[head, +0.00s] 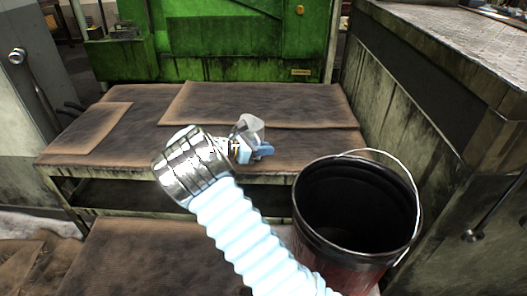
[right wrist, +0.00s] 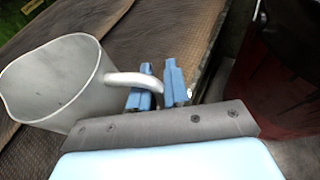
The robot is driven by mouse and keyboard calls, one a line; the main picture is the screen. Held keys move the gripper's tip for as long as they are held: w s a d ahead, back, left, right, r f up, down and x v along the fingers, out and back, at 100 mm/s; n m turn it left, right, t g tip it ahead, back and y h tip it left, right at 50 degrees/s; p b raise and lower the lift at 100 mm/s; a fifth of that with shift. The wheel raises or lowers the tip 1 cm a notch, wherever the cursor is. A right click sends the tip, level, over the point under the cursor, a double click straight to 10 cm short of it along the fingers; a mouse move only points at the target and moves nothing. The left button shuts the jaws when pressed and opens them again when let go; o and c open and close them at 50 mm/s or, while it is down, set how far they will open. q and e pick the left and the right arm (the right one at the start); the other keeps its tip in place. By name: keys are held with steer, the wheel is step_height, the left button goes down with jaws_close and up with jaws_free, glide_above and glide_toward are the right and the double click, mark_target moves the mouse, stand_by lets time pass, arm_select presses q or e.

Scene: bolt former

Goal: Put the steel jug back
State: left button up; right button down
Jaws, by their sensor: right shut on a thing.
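The steel jug (head: 252,124) is a small grey vessel over the front part of the brown-covered bench (head: 200,143) in the head view. In the right wrist view the jug (right wrist: 62,88) has its open mouth facing left and its curved handle on the right. My right gripper (head: 262,151) is shut on the handle, with its blue fingers (right wrist: 157,88) on either side of it. My wrist hides part of the jug in the head view. I cannot tell whether the jug touches the bench. My left gripper is not in view.
A dark open bucket (head: 318,246) with a wire handle stands right of my arm, in front of the bench. A green machine (head: 220,45) is behind the bench. A grey cabinet (head: 400,110) stands at the right. The bench top is mostly clear.

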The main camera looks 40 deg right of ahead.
steer(key=shift+f, duration=0.3)
steer(key=shift+f, duration=0.1)
steer(key=c, duration=1.1)
jaws_free()
steer(key=shift+a+r, duration=0.2)
steer(key=shift+a, duration=0.05)
steer(key=v, duration=1.1)
steer(key=shift+a+p, duration=0.25)
steer(key=shift+p, duration=0.05)
